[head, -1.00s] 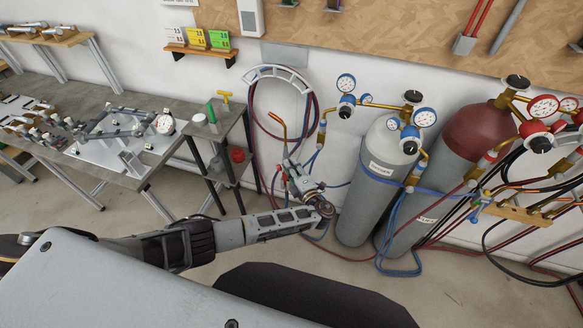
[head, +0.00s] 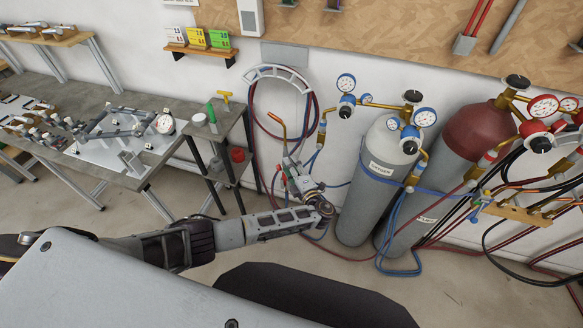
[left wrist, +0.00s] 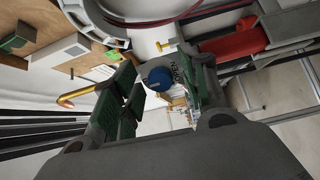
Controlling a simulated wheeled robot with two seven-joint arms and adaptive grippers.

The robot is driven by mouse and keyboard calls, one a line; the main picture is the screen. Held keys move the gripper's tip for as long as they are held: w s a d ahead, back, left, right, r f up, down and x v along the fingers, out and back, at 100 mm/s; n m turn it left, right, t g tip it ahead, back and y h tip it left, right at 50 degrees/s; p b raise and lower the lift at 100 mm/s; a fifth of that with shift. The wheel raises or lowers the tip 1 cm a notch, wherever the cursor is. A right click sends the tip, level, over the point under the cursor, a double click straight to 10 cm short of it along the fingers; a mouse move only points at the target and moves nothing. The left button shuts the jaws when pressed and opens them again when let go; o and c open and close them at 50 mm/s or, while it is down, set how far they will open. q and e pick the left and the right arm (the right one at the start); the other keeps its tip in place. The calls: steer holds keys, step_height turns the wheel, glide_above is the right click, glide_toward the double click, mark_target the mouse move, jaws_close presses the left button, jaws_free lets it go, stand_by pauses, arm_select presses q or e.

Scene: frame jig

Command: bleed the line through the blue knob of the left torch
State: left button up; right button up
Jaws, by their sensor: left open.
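The left torch hangs on the wall below the hose hanger; its copper tip (head: 283,131) points up in the head view. The copper tip also shows at the left of the left wrist view (left wrist: 78,96). Its blue knob (left wrist: 159,79) is between the green-padded fingers of my left gripper (left wrist: 160,92) in the left wrist view, with space visible on both sides. My left gripper (head: 296,174) is open at the torch in the head view, where the blue knob is hidden or too small to tell. My right gripper is in neither view.
A grey cylinder (head: 371,195) and a red-topped cylinder (head: 478,137) with gauges stand right of my gripper. Blue hoses (head: 390,235) and red hoses hang close by. A small shelf stand (head: 222,130) and a workbench (head: 150,175) are on the left.

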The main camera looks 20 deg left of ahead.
arm_select(q)
steer(key=v, duration=1.2)
stand_by(0.8)
